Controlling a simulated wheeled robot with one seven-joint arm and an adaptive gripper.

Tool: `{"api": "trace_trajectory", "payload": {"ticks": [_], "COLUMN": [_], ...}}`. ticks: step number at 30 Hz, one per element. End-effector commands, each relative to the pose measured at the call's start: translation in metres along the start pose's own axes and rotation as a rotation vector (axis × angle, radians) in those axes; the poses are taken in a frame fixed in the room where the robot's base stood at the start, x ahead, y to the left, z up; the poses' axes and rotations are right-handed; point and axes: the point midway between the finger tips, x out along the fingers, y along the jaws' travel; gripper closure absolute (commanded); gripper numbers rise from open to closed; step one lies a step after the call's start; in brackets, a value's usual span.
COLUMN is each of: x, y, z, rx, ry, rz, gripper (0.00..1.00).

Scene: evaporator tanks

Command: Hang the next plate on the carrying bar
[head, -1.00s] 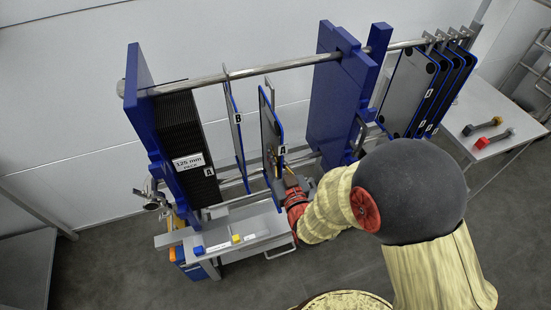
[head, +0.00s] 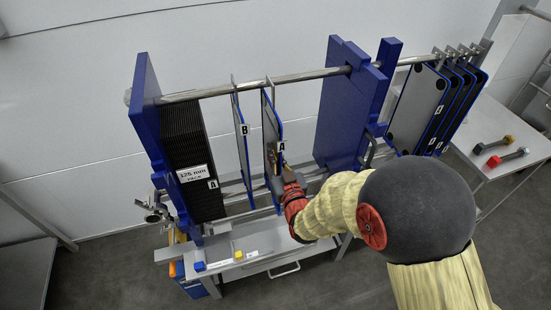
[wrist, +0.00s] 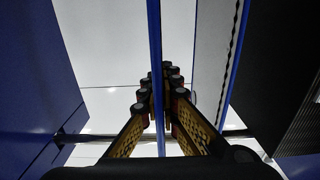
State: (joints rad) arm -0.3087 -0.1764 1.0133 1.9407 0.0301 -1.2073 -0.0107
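Plate A (head: 270,130), grey with a blue edge, stands upright between plate B and the blue movable frame. Its top hook is at the height of the carrying bar (head: 300,76); I cannot tell whether it bears on the bar. Plate B (head: 240,130) hangs from the bar just left of it. My gripper (head: 283,166) is at plate A's near edge. In the wrist view, my gripper's fingers (wrist: 157,105) close in on both sides of plate A's blue edge (wrist: 155,45). Plate B also shows to the right there (wrist: 212,60).
The dark plate pack (head: 192,150) is at the left blue end frame (head: 150,110). The blue movable frame (head: 340,105) stands right of plate A. Several plates (head: 418,105) hang at the bar's right end. A side table (head: 515,165) holds two tools.

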Motion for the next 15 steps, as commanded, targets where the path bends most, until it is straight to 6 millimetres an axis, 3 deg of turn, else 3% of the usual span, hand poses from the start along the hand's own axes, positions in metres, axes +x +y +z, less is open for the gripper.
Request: {"api": "trace_trajectory", "payload": {"ticks": [15], "x": [0.033], "y": [0.0], "z": [-0.001], "rx": [0.0], "ry": [0.005], "rz": [0.0], "gripper": [1.0]}}
